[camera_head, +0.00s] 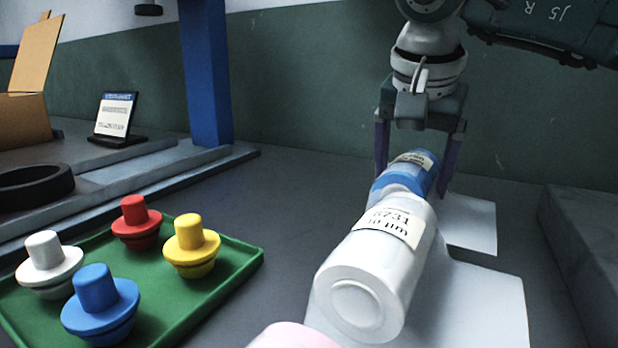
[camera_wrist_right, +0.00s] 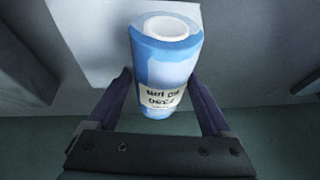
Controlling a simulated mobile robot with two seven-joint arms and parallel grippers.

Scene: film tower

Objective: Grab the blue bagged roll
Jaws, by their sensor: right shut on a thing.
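The blue bagged roll (camera_head: 422,162) lies behind a white bagged roll in the head view, which hides its near part. It has a pale label. It also shows in the right wrist view (camera_wrist_right: 165,68), with its round white end and labelled side visible. My right gripper (camera_head: 413,185) is above the blue roll, its two dark fingers reaching down on either side. In the right wrist view the fingers (camera_wrist_right: 165,95) flank the roll and are shut on it. My left gripper is not in view.
The white bagged roll (camera_head: 375,270) lies directly in front, on white sheets (camera_head: 480,300). A pink end (camera_head: 292,337) shows at the bottom edge. A green tray (camera_head: 235,268) with several coloured knobbed pieces stands left. A blue post (camera_head: 206,75) rises behind. A grey ledge (camera_head: 590,250) is at right.

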